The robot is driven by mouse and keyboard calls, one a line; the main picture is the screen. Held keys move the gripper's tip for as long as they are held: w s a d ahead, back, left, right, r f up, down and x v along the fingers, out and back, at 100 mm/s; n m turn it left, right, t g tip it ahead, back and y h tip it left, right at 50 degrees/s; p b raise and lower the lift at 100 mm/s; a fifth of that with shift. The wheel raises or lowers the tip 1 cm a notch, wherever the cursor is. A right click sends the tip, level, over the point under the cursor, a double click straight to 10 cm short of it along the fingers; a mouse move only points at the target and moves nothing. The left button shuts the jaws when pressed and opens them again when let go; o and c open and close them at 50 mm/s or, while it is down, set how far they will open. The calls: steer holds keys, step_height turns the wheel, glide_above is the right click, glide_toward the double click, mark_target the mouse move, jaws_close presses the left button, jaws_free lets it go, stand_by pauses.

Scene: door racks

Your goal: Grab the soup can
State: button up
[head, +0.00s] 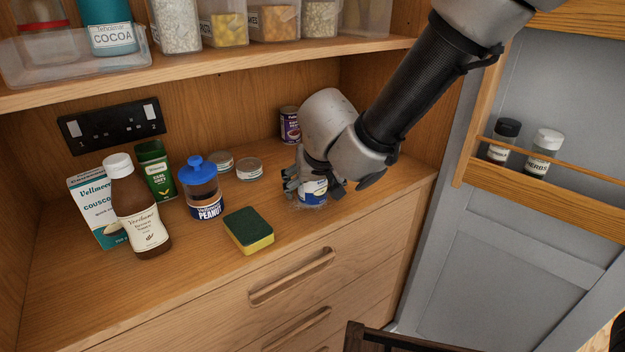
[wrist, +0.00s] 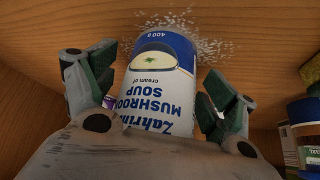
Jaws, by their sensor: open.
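The soup can (wrist: 160,85) is blue and white, labelled mushroom soup, and fills the middle of the wrist view. In the head view the soup can (head: 313,191) stands on the wooden counter, partly hidden by my gripper. My gripper (head: 314,190) is open around the can, coming from above and behind. In the wrist view my gripper (wrist: 153,95) has one finger on each side of the can. A gap shows on the left, and the right finger is closer to the can. I cannot tell whether it touches.
White grains (wrist: 208,50) lie around the can. A purple can (head: 290,125) stands behind. A sponge (head: 248,231), peanut jar (head: 201,190), brown bottle (head: 138,210) and two low tins (head: 249,168) stand left. A shelf (head: 200,73) hangs above; a door rack (head: 545,185) is at right.

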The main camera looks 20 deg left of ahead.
steer(key=c, duration=1.2)
steer(key=shift+r, duration=0.25)
